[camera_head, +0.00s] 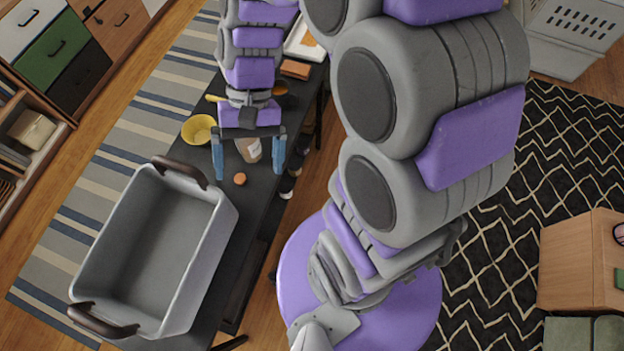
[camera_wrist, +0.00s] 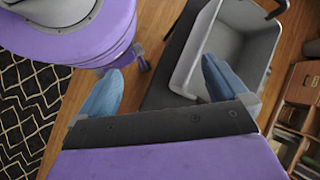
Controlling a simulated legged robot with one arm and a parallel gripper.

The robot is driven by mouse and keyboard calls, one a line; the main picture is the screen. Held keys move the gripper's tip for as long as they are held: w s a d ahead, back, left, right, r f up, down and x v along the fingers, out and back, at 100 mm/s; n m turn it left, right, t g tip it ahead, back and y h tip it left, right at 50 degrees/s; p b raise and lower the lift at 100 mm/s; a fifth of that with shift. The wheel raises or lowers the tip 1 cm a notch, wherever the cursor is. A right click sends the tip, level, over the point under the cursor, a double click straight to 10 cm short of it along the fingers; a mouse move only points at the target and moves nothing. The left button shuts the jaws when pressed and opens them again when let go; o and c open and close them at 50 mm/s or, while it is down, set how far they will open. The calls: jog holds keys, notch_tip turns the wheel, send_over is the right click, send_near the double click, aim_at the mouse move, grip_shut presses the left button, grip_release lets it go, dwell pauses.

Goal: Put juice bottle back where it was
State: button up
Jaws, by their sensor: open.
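My gripper (camera_head: 249,173) is over the dark table in the head view, with its two blue fingers spread wide. A small, pale brown container with a whitish label (camera_head: 249,150) shows between and below the fingers. It may be the juice bottle, but it is partly covered by my gripper and I cannot tell for sure. In the wrist view my gripper (camera_wrist: 162,66) is open with nothing between the fingertips, and no bottle shows there.
A large grey bin (camera_head: 205,245) with brown handles takes up the table's near end. A yellow bowl (camera_head: 199,130), a small orange round thing (camera_head: 240,180) and a brown block (camera_head: 295,69) are on the dark table (camera_head: 262,200). Drawers (camera_head: 70,60) stand at the upper left.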

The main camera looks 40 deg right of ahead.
jog(key=s+d+r+n+t+h, duration=0.1)
jog(key=s+d+n+t+h, duration=0.2)
jog(key=s, duration=0.8)
jog(key=d+h, duration=0.2)
jog(key=d, duration=0.1)
jog(key=shift+w+d, duration=0.1)
jog(key=shift+d, duration=0.1)
